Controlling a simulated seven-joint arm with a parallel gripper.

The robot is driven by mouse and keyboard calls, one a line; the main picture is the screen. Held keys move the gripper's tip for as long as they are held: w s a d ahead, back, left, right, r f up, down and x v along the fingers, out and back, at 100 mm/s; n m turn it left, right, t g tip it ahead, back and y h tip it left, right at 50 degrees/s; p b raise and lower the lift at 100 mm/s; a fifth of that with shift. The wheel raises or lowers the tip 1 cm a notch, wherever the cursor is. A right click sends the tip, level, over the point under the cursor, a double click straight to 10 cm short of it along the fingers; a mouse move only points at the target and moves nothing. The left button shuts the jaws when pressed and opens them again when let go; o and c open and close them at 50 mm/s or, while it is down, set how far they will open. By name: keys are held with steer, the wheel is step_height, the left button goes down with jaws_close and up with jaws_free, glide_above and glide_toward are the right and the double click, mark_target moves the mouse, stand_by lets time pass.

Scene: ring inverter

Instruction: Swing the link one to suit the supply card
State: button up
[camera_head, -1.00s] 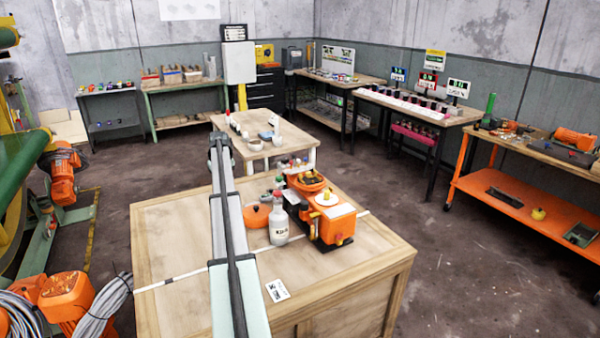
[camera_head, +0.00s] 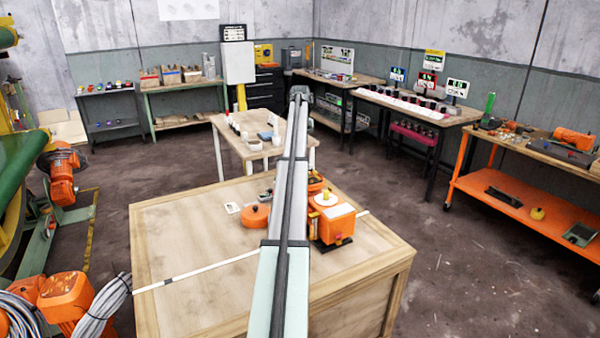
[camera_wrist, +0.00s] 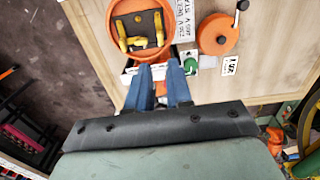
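The fingertips are below the housing in the picture. A white card (camera_wrist: 230,65) with dark print lies near the orange lid; it also shows in the head view (camera_head: 232,207). Its print is too small to read. In the head view my arm hides the gripper and most of the housing.
A green and white item (camera_wrist: 191,66) is close to the right finger.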

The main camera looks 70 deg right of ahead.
step_height(320, 180, down, 11)
steer(key=shift+w+f, duration=0.1)
steer(key=shift+f, duration=0.1)
stand_by(0.3)
steer(key=shift+c, duration=0.2)
jaws_close()
